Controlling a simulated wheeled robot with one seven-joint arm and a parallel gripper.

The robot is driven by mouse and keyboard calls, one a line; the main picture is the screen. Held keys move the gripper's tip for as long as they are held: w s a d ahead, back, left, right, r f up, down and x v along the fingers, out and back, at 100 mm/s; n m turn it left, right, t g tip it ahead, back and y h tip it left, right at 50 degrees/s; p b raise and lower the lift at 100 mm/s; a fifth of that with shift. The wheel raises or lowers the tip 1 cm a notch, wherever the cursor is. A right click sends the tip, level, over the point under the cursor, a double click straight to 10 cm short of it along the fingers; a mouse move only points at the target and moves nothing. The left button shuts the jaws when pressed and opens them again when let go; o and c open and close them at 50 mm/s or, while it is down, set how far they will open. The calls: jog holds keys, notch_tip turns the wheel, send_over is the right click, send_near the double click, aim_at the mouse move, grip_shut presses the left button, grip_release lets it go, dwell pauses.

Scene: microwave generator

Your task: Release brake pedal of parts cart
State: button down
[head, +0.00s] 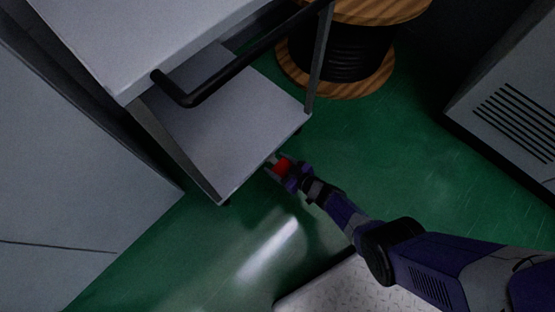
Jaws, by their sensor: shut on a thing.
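The parts cart (225,125) stands at the upper left, with a grey top shelf, a lower shelf and a black push handle (235,68). A small red brake pedal (283,165) shows at the near edge of the lower shelf. My gripper (275,168) is at that edge, its jaws around the red pedal and shut on it. My purple arm reaches in from the lower right. The fingertips and part of the pedal are small and partly hidden, so the pedal's exact tilt is hard to tell.
A wooden cable spool (335,85) with black cable stands behind the cart. A grey vented cabinet (515,110) is at the right, and a large grey cabinet (70,200) at the left. A metal tread plate (340,285) lies at the bottom. Green floor (410,155) is clear between.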

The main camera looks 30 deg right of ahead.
aim_at(284, 169)
dwell(0.3)
jog(key=shift+c, duration=1.6)
grip_release()
jog(key=shift+s, duration=0.1)
jog(key=p+v, duration=0.4)
jog(key=v, duration=0.2)
jog(key=shift+d+r+p, duration=0.1)
jog(key=shift+r+p, duration=0.2)
jog(key=shift+p, duration=0.1)
jog(key=shift+s+d+r+p, duration=0.15)
jog(key=shift+s+p, duration=0.15)
jog(key=shift+s, duration=0.35)
